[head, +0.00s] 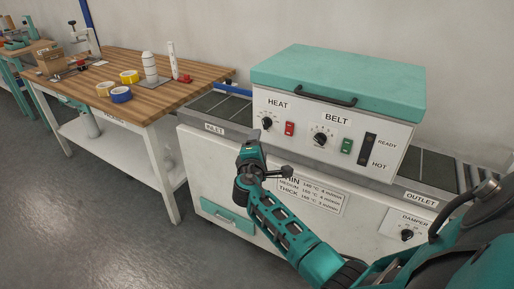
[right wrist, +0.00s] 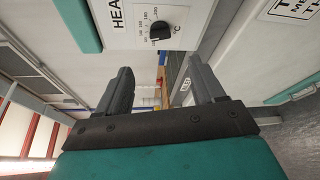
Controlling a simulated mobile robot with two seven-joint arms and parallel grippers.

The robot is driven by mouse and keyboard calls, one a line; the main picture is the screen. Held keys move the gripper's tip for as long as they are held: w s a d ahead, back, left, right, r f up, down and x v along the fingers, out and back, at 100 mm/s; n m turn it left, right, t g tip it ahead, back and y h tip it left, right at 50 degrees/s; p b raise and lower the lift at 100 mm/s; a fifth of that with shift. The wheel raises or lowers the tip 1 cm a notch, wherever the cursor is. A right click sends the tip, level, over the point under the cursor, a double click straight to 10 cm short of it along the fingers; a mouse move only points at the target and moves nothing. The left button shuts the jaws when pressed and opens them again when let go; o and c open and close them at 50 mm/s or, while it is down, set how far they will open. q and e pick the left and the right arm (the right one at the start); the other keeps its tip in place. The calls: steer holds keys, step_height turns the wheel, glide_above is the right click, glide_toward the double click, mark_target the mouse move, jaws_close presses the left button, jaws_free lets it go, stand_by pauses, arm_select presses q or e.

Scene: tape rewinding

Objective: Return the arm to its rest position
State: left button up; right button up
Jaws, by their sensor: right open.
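My right arm comes in from the lower right in the head view. It reaches across the front of the white machine (head: 345,135) with the teal lid. My right gripper (head: 250,152) is in front of the machine, below the HEAT knob (head: 267,123). In the right wrist view the gripper (right wrist: 160,84) is open, with nothing between its two dark fingers. The HEAT knob (right wrist: 161,32) shows beyond the fingers at the top. My left gripper is not in view.
A wooden workbench (head: 190,92) at the left holds yellow tape rolls (head: 129,77), a blue-edged roll (head: 121,94), a white bottle (head: 149,66) and a small red item (head: 185,78). Inlet (head: 215,110) and outlet (head: 436,163) conveyors flank the machine. Grey floor (head: 80,220) lies open at the lower left.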

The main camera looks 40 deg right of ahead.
steer(key=shift+s+a, duration=0.15)
stand_by(0.6)
steer(key=s+a+f+m+y, duration=0.3)
steer(key=s+a+f+y, duration=0.6)
steer(key=s+a+f, duration=0.45)
steer(key=s+a+m+g+y, duration=0.1)
steer(key=s+a+m+y, duration=0.4)
steer(key=s+a, duration=0.4)
steer(key=s+f+m, duration=0.1)
steer(key=s, duration=0.2)
steer(key=shift+s, duration=0.3)
